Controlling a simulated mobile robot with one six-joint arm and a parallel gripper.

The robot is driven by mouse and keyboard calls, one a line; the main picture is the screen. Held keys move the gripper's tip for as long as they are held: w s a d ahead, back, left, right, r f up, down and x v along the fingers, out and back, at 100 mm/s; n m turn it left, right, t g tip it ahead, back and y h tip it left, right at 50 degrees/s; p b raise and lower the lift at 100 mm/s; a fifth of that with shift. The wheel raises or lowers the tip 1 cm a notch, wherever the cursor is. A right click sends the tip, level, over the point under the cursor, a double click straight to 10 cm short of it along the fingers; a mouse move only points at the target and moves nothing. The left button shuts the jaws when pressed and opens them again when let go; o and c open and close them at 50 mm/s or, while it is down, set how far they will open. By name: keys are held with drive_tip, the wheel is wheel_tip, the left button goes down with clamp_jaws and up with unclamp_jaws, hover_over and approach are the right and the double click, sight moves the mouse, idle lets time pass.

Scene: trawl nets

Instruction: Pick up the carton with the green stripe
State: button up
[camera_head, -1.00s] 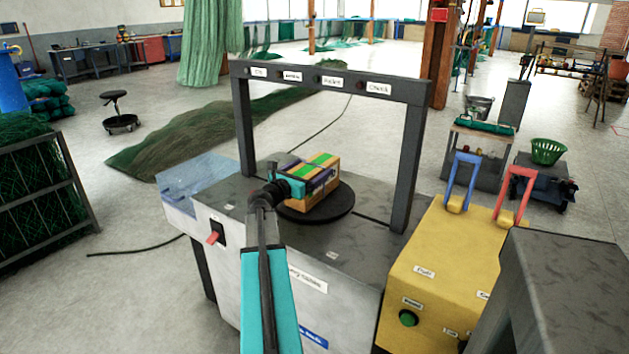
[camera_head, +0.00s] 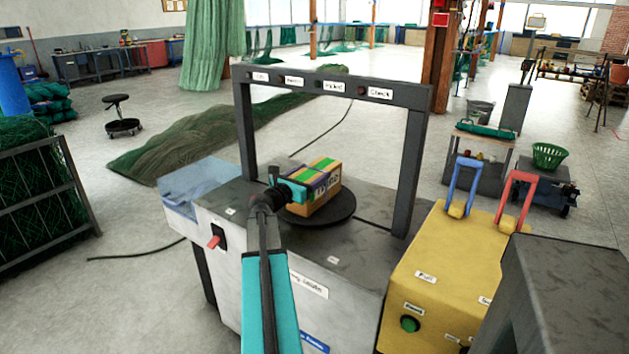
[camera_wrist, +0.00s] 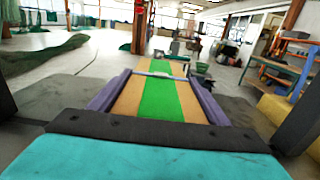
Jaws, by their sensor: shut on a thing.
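The carton (camera_head: 325,202) is tan with a green stripe along its top and dark markings on its near side. It is over the dark round turntable (camera_head: 345,213) on the grey machine; I cannot tell whether it touches the disc. My gripper (camera_head: 314,183) is shut on the carton, reaching in from the near left. In the wrist view the carton (camera_wrist: 158,100) fills the gap between two purple fingers, its green stripe running away from the camera.
A blue tray (camera_head: 190,190) is on the left. A yellow box (camera_head: 435,265) with blue and red levers stands to the right. A dark-topped block (camera_head: 575,275) is nearest at right.

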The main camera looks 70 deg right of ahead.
drive_tip(key=shift+r, duration=0.1)
drive_tip(key=shift+r+p, duration=0.45)
drive_tip(key=shift+r, duration=4.5)
drive_tip(key=shift+w, duration=0.15)
